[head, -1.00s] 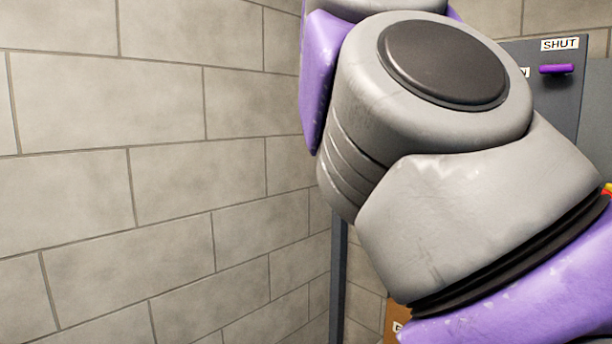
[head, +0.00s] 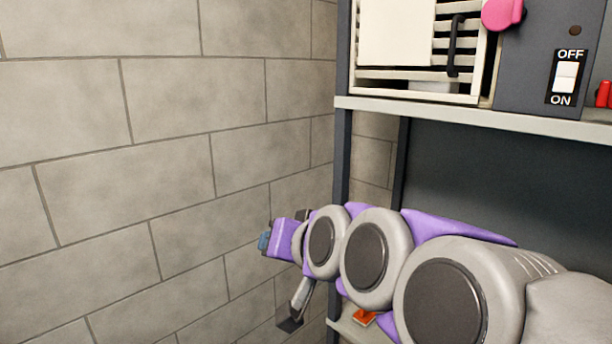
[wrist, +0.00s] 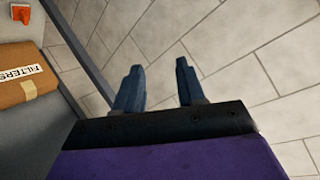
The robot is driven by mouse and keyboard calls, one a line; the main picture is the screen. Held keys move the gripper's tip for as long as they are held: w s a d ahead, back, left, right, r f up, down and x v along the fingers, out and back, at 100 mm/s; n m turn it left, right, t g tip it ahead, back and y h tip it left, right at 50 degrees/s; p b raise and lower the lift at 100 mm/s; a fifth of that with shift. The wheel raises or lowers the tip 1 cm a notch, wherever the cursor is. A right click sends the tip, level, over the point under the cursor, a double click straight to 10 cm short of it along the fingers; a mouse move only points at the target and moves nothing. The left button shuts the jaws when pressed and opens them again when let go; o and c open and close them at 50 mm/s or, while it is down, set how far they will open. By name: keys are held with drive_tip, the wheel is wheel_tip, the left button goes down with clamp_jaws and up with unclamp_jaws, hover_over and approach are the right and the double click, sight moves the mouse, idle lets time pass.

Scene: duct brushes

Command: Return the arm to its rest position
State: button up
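My arm is purple and grey and reaches across the lower right of the head view, toward the left wall. My gripper (head: 264,241) shows small at the arm's far end, next to the shelf unit's post. In the wrist view my gripper (wrist: 158,85) has its two dark fingers spread apart. Nothing sits between the fingers. Tiled floor shows beyond them.
A shelf unit (head: 470,117) stands at right. It bears a louvred panel (head: 400,80), a pink knob (head: 503,14) and an OFF/ON switch (head: 565,78). A FILTERS box (wrist: 25,75) and an orange object (wrist: 20,14) sit left of my gripper. A block wall (head: 150,150) is at left.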

drive_tip(key=s+d+f+g+h+b, duration=0.1)
drive_tip(key=s+d+f+g, duration=0.3)
drive_tip(key=s+f, duration=0.5)
drive_tip(key=s+d+f+g+h+b, duration=0.2)
drive_tip(key=s+d+f, duration=0.5)
drive_tip(key=f, duration=0.5)
drive_tip(key=s+d+f+g+h+b, duration=0.1)
drive_tip(key=s+d+f+g+h, duration=0.2)
drive_tip(key=s+d+f+g, duration=0.3)
drive_tip(key=s+f, duration=0.5)
drive_tip(key=s, duration=0.1)
drive_tip(key=shift+d, duration=0.35)
